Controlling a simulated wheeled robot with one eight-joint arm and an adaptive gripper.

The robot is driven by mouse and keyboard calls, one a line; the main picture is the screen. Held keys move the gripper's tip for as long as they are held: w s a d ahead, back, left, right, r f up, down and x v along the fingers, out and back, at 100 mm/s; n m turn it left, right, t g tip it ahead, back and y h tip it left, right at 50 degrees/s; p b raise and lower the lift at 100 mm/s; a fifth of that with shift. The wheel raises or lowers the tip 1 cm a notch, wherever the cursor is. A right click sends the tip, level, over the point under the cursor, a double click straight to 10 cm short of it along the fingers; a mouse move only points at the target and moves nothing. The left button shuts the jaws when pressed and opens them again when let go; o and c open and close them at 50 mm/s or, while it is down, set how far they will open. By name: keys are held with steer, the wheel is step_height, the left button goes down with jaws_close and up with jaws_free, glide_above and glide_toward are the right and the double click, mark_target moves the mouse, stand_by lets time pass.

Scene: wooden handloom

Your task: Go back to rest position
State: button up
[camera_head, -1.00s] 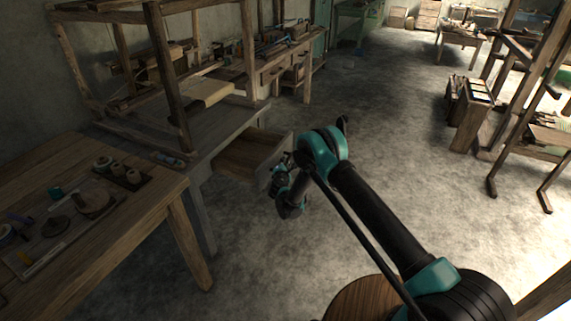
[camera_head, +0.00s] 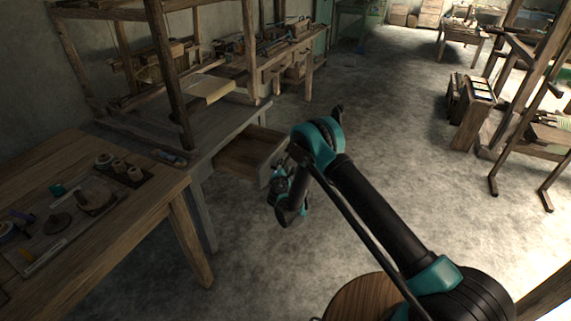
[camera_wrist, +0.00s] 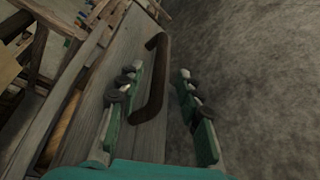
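A wooden drawer (camera_head: 245,152) stands pulled out of the grey wooden table (camera_head: 215,135) in the head view. My gripper (camera_head: 277,170) is in front of the drawer's right end, partly hidden by my own arm. In the wrist view my gripper (camera_wrist: 160,75) is open, with its two green fingers well apart. The drawer's dark curved handle (camera_wrist: 155,75) shows between the fingers, closer to the left one. Neither finger is visibly closed on it. I cannot tell how far the handle lies from the fingertips.
A wooden worktable (camera_head: 130,218) with spools and small tools stands at the left. A wooden frame (camera_head: 168,75) rises above the grey table. A long bench (camera_head: 270,62) stands behind. A wooden frame and box (camera_head: 470,125) are at the right. The concrete floor (camera_head: 395,125) between is clear.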

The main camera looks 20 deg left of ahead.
steer(key=shift+s+d+r, duration=0.15)
steer(key=shift+s, duration=0.5)
